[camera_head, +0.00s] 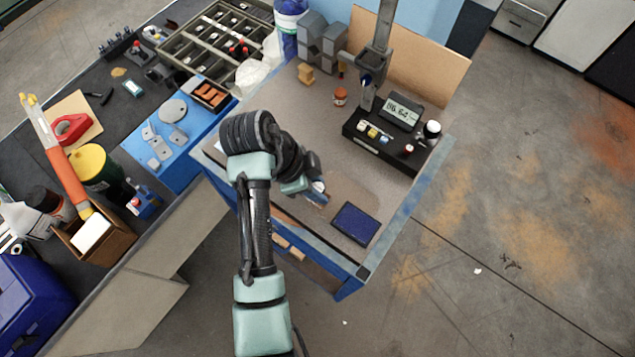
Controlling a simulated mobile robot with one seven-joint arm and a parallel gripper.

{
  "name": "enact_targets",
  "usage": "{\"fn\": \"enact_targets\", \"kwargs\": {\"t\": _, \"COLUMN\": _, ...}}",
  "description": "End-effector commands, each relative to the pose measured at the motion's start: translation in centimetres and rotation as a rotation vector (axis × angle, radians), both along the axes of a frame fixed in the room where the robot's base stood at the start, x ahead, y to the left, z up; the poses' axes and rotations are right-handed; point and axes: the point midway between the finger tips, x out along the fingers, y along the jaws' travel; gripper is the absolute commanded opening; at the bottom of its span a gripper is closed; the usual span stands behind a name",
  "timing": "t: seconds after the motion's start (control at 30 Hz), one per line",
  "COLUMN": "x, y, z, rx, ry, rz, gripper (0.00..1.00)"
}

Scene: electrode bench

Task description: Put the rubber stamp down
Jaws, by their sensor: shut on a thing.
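The blue pad lies flat near the front right edge.
A black instrument box with a lit display (402,111) and a metal column stand at the back right. A small orange-red jar (340,96) and a wooden block (306,74) sit behind my gripper. Bare bench top (375,187) lies between the pad and the box.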

Motion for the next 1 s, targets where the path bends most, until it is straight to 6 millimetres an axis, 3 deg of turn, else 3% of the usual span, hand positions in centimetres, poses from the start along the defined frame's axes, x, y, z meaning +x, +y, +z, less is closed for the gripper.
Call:
{"fn": "enact_targets", "kwargs": {"t": 0.07, "x": 0.0, "y": 0.0, "z": -0.4, "rx": 0.000, "ry": 0.000, "rz": 0.000, "gripper": 0.00}}
{"fn": "enact_targets", "kwargs": {"t": 0.1, "x": 0.0, "y": 0.0, "z": -0.3, "rx": 0.000, "ry": 0.000, "rz": 0.000, "gripper": 0.40}}
{"fn": "enact_targets", "kwargs": {"t": 0.23, "x": 0.0, "y": 0.0, "z": -0.3, "rx": 0.000, "ry": 0.000, "rz": 0.000, "gripper": 0.63}}
{"fn": "enact_targets", "kwargs": {"t": 0.67, "x": 0.1, "y": 0.3, "z": 0.5, "rx": 0.001, "ry": -0.003, "rz": 0.001, "gripper": 0.65}}
{"fn": "enact_targets", "kwargs": {"t": 0.77, "x": 0.0, "y": 0.9, "z": 1.9, "rx": 0.002, "ry": -0.005, "rz": 0.001, "gripper": 0.65}}
{"fn": "enact_targets", "kwargs": {"t": 1.0, "x": -0.4, "y": 3.0, "z": 7.7, "rx": 0.002, "ry": -0.001, "rz": 0.004, "gripper": 0.65}}
